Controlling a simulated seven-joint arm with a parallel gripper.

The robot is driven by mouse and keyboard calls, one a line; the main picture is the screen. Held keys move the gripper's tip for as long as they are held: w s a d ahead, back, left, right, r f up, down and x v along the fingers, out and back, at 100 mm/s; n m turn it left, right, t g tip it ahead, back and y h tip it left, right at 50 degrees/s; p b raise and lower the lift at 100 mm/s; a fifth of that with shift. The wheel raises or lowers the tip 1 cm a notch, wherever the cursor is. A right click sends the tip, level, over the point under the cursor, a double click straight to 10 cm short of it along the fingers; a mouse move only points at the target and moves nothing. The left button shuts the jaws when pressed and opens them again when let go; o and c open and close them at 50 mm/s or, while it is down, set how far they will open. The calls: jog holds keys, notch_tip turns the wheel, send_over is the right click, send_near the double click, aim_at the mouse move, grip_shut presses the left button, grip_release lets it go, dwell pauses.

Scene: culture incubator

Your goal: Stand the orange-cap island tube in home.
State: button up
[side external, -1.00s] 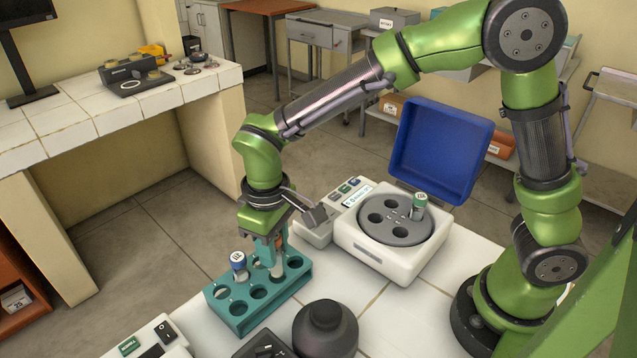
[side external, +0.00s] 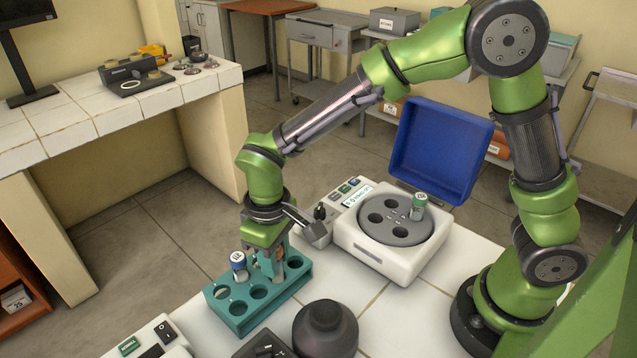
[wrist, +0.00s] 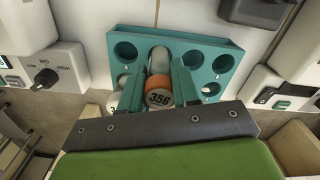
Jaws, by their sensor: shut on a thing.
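The orange-cap tube (wrist: 158,97), with 356 on its cap, is between the two teal fingers of my gripper (wrist: 158,90) in the wrist view. My gripper (side external: 270,265) is shut on it at the teal rack (side external: 240,318); the rack also shows in the wrist view (wrist: 205,45). The tube's pale body (wrist: 159,60) shows beyond the cap. In the side view the fingers hide most of the tube, and I cannot tell how deep it sits in a hole. A blue-cap tube (side external: 238,262) stands in the rack just left of my gripper.
A white centrifuge (side external: 385,250) with its blue lid (side external: 442,150) open stands behind; a green-cap tube (side external: 418,203) stands in its rotor. A dark round bottle (side external: 325,330) is near the rack's front right. Several rack holes are empty.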

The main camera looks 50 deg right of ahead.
jog(key=shift+f, duration=1)
jog(key=o, duration=1.4)
jog(key=shift+r, duration=0.1)
jog(key=shift+r, duration=3.7)
